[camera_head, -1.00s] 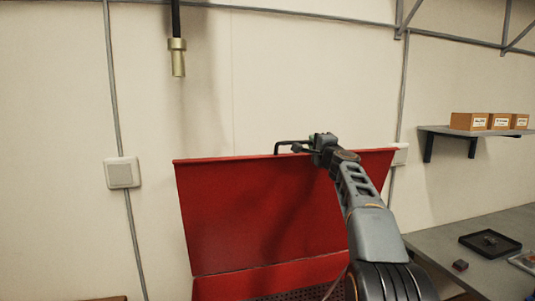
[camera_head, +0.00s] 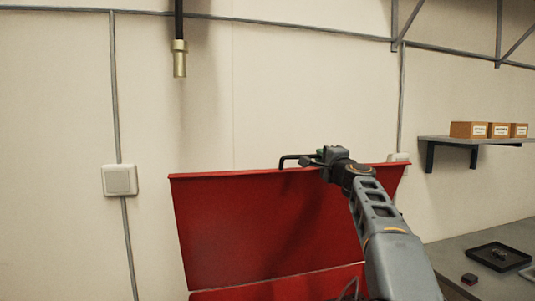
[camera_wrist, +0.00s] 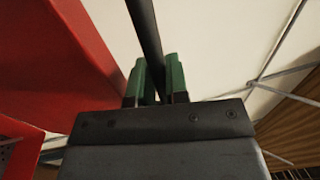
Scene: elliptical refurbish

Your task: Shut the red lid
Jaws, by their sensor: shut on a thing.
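The red lid (camera_head: 260,235) stands raised and open against the back wall, its top edge leaning slightly. A black bar handle (camera_head: 291,159) juts up from the lid's top edge. My gripper (camera_head: 322,154) is at this edge, right of the handle's left bend. In the wrist view, the green fingertips of my gripper (camera_wrist: 155,82) are closed around the dark handle bar (camera_wrist: 145,30). The red lid (camera_wrist: 60,50) fills the left of that view. The front of the red box below the lid is cut off by the picture's bottom edge.
A wall shelf (camera_head: 470,141) holds several cardboard boxes. A brass-tipped hanging pipe (camera_head: 179,58) and a wall switch (camera_head: 119,180) are at left.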

